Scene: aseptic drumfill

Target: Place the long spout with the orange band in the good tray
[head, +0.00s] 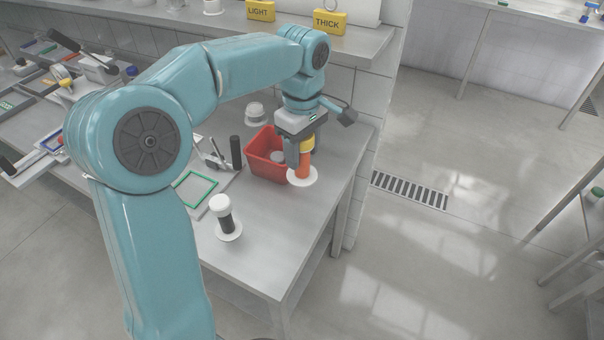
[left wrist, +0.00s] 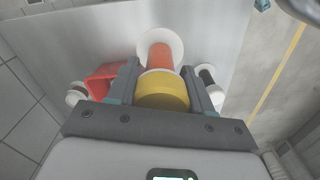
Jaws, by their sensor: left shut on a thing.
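My left gripper (head: 303,156) is shut on a spout with a yellow top, an orange band (head: 303,169) and a wide white flange, held upright with the flange down. In the left wrist view the spout's yellow top (left wrist: 162,92) sits between the two fingers. I cannot tell whether the flange touches the table. The gripper is at the right front of a red bin (head: 264,168). A green-outlined rectangle (head: 195,191) lies to its left on the table; I cannot tell whether it is the good tray. My right gripper is not in view.
A spout with a white top and dark band (head: 224,217) stands on the near table. A black-handled tool (head: 236,152) is left of the red bin, a white capped part (head: 255,112) behind it. The table's right edge is close to the held spout. Yellow signs (head: 329,22) stand on the shelf.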

